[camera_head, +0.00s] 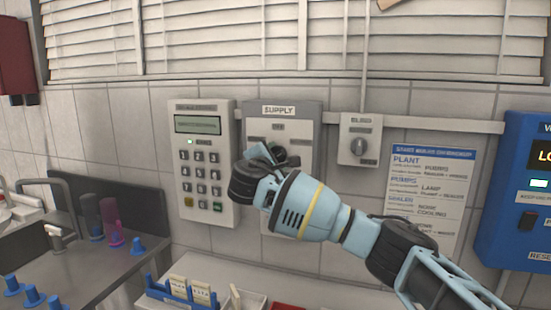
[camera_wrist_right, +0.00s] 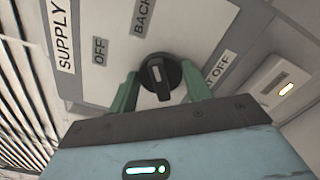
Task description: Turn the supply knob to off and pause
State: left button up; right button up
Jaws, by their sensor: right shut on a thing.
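The supply panel (camera_head: 310,115) is a grey plate on the tiled wall, headed SUPPLY. Its round black knob (camera_head: 294,161) is mostly hidden behind my right gripper (camera_head: 272,156) in the head view. In the right wrist view the knob (camera_wrist_right: 158,77) shows a pale pointer line, and the green fingers of my right gripper (camera_wrist_right: 161,92) are shut on it from both sides. An OFF label (camera_wrist_right: 100,52) and a partly cut-off BACK label (camera_wrist_right: 142,17) show around the knob. I cannot tell surely which label the pointer faces. My left gripper is not in view.
A keypad panel (camera_head: 205,150) is left of the supply panel. A small bleed knob box (camera_head: 359,140) and a printed notice (camera_head: 430,195) are to the right. A blue unit (camera_head: 515,200) stands at the far right. A blue rack (camera_head: 180,302) is on the counter below.

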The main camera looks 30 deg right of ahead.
jog(key=n, duration=1.1)
jog(key=shift+w+a, duration=0.1)
dwell(0.5)
jog(key=o, duration=1)
jog(key=shift+c, duration=0.2)
jog(key=v, duration=0.8)
